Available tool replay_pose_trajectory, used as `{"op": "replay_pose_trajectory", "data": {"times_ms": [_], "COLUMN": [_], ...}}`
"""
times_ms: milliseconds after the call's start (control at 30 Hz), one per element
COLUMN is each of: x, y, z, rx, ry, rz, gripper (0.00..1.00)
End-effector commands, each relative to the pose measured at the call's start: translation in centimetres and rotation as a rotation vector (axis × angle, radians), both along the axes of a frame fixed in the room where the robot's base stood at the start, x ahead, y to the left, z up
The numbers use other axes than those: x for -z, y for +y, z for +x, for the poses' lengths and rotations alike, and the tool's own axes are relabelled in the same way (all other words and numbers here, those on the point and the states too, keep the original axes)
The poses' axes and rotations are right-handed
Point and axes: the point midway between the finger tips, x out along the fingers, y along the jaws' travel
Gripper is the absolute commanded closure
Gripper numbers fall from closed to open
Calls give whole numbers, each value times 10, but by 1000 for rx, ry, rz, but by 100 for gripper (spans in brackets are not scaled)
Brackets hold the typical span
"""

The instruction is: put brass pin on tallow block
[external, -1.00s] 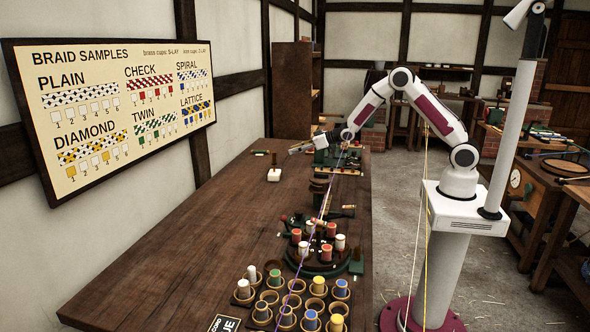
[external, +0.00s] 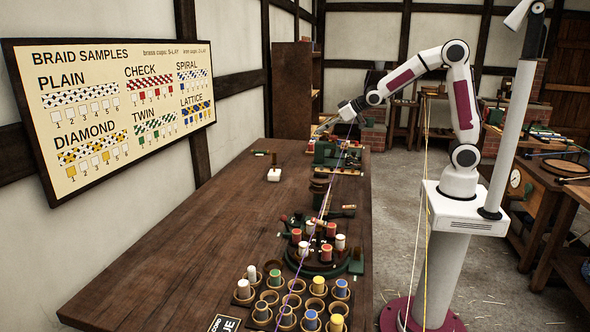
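A small white block (external: 274,175), which looks like the tallow block, lies on the dark wooden table toward its far left part. I cannot make out the brass pin in this view; it is too small or hidden. My gripper (external: 322,128) is at the far end of the table, above and just behind the green machine (external: 335,155), to the right of and beyond the white block. It is apart from the block. It is too small to tell whether its fingers are open or shut, or whether they hold anything.
A small green item (external: 261,153) and a short dark upright piece (external: 274,158) stand behind the white block. A round stand with red and white spools (external: 327,253) and several cups (external: 268,297) fill the near right. The table's left side is clear. A purple cord (external: 309,240) crosses the right side.

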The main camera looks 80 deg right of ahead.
Motion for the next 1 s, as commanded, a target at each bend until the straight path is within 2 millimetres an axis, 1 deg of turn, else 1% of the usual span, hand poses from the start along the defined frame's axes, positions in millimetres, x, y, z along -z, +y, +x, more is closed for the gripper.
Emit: {"op": "replay_pose_trajectory", "data": {"times_ms": [33, 100, 300, 467, 767, 1000], "x": [-7, -13, -27, -35, -41, -38], "y": [4, 8, 20, 30, 51, 67], "z": [-11, -26, -71, -108, -182, -243], "rx": [2, 7, 15, 17, 10, -6], "ry": [9, 28, 83, 128, 214, 285], "rz": [0, 0, 6, 12, 33, 54], "gripper": [67, 67, 67, 67, 67, 67]}}
